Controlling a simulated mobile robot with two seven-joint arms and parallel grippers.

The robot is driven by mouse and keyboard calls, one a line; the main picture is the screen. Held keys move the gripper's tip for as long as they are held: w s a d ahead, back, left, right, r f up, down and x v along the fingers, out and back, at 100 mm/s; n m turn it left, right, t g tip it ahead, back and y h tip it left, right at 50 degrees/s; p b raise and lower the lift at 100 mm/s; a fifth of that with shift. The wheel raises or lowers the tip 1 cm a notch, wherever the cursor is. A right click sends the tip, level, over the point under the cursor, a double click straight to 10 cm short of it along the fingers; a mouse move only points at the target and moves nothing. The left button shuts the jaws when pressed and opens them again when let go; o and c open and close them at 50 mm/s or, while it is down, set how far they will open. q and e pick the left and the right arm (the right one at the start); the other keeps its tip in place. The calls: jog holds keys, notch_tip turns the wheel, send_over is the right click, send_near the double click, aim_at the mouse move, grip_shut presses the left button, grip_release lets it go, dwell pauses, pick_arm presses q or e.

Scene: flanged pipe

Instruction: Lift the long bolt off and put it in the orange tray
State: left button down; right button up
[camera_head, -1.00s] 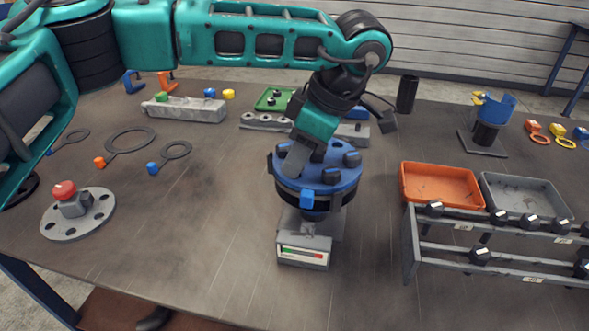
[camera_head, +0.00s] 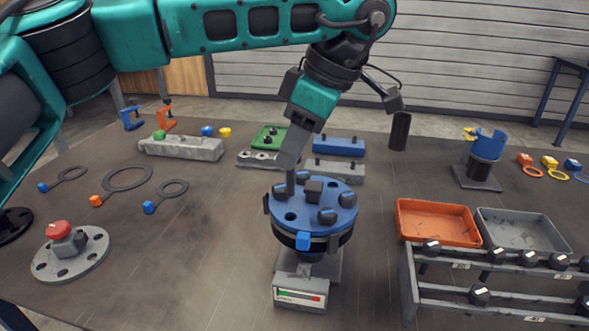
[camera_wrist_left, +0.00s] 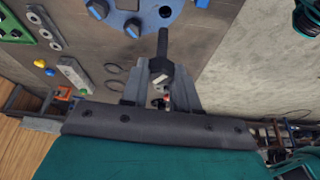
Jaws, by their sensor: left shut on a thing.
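My left gripper (camera_head: 290,162) is shut on the long bolt (camera_head: 291,184), just above the far left part of the blue flange (camera_head: 318,216). The dark shank points down toward the flange; the head is hidden between the fingers. In the left wrist view, the gripper (camera_wrist_left: 160,92) holds the bolt (camera_wrist_left: 163,45) by its dark head, and the shank reaches toward the blue flange (camera_wrist_left: 140,18). I cannot tell whether the tip is fully clear of its hole. Several dark bolt heads sit on the flange. The orange tray (camera_head: 437,222) stands empty to the right. My right gripper is not in view.
A grey tray (camera_head: 522,232) adjoins the orange tray, behind a rack (camera_head: 480,292) holding dark bolts. A gauge box (camera_head: 300,292) is in front of the flange. A dark cylinder (camera_head: 400,131) and a blue cup on a stand (camera_head: 485,160) are behind. Table between flange and tray is clear.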

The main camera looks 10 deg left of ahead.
pick_arm(q)
jog(key=shift+r, duration=0.45)
jog(key=shift+r, duration=0.1)
jog(key=shift+r+p, duration=2.35)
jog(key=shift+r, duration=0.05)
jog(key=shift+r, duration=0.1)
